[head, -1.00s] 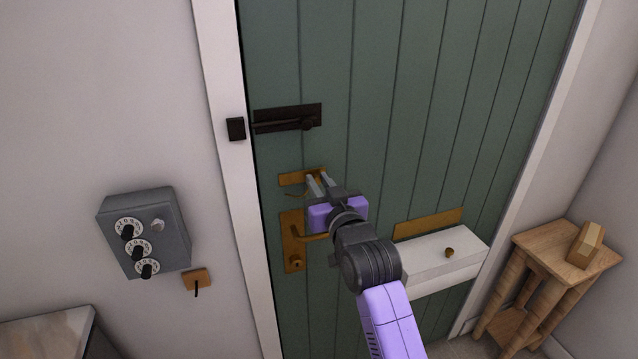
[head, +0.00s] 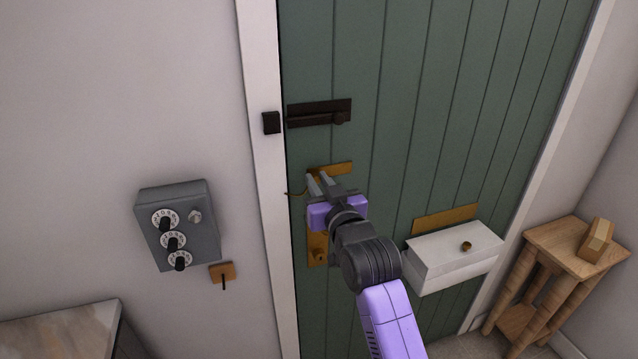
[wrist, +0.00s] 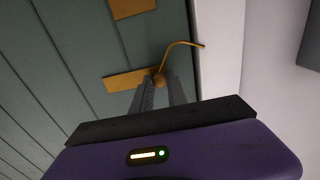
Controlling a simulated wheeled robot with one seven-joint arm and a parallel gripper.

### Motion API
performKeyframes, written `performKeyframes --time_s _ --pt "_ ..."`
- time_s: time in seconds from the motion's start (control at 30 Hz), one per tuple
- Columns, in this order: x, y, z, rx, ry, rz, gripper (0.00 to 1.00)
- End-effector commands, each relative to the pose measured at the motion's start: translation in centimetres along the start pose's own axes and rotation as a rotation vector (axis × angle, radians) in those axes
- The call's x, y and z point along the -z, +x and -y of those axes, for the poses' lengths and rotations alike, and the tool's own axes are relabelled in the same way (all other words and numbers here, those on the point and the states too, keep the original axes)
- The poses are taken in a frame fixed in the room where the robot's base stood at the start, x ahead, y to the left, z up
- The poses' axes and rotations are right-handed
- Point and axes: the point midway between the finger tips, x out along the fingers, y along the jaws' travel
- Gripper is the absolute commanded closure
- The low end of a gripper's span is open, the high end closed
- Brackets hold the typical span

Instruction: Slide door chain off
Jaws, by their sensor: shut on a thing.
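The brass chain plate (head: 342,169) is fixed on the green door; it also shows in the wrist view (wrist: 122,82). My gripper (head: 320,175) is at the plate's left end in the head view. In the wrist view its fingers (wrist: 160,90) are shut on the small brass knob (wrist: 159,80) of the chain, at the plate end nearest the white frame. The thin brass chain (wrist: 183,43) curves from the knob toward the frame; in the head view it shows left of my gripper (head: 296,193). Whether the knob is clear of the plate's slot I cannot tell.
A dark bolt (head: 320,113) sits above the plate, with its keeper (head: 271,123) on the white frame (head: 266,200). Below my gripper is a brass handle plate (head: 317,245), partly hidden. A white box (head: 452,262) juts out at right. A grey dial box (head: 180,225) hangs at left.

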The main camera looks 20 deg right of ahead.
Motion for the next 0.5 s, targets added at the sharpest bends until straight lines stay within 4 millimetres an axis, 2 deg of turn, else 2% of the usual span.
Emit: performKeyframes --time_s 0.33,0.37,0.47,0.5 --pt "-0.02 0.00 0.15 0.002 0.000 0.001 1.00" --pt "-0.02 0.00 0.17 0.003 0.000 0.001 0.79" --pt "-0.02 0.00 0.18 0.003 0.000 0.001 0.60" --pt "-0.02 0.00 0.15 0.002 0.000 0.001 0.60"
